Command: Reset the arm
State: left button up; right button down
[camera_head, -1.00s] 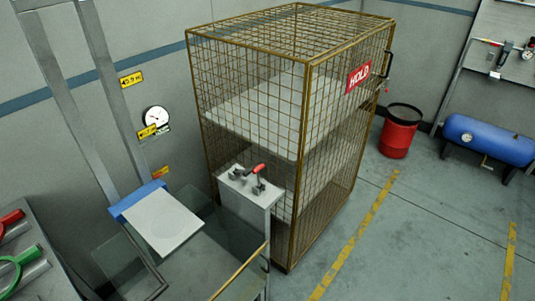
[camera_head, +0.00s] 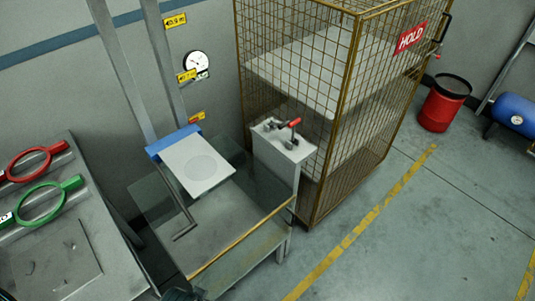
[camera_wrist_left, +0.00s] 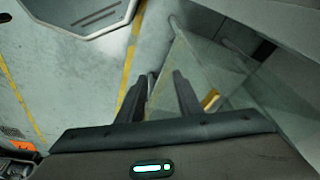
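My left gripper (camera_wrist_left: 160,80) shows in the left wrist view with its two dark fingers apart and nothing held between them. Behind the fingers are grey floor, a yellow line and a clear panel. In the head view only a small dark shape shows at the bottom edge, and I cannot tell which part it is. My right gripper is in neither view. A red-handled clamp (camera_head: 290,125) sits on top of a grey post (camera_head: 283,155). A white plate (camera_head: 198,163) with a blue back edge lies on the glass-sided stand.
A bench (camera_head: 112,252) at the left holds a red ring tool (camera_head: 30,162) and a green ring tool (camera_head: 42,203). A wire cage (camera_head: 345,95) with a HOLD sign stands behind the post. A red bin (camera_head: 437,107) and blue tank (camera_head: 514,113) are at the right. Floor at lower right is clear.

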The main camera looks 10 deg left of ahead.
pick_arm(q)
jog(key=s+a+f, duration=0.1)
jog(key=s+f, duration=0.3)
jog(key=f, duration=0.6)
jog(key=s+f+g+b, duration=0.1)
jog(key=s+f, duration=0.3)
jog(key=f, duration=0.5)
jog(key=s+a+f, duration=0.1)
jog(key=s+f, duration=0.3)
jog(key=f, duration=0.6)
jog(key=s+a+f+g, duration=0.1)
jog(key=s+f, duration=0.4)
jog(key=s, duration=0.4)
jog(key=shift+a+f, duration=0.25)
jog(key=shift+f, duration=0.1)
jog(key=shift+s, duration=0.1)
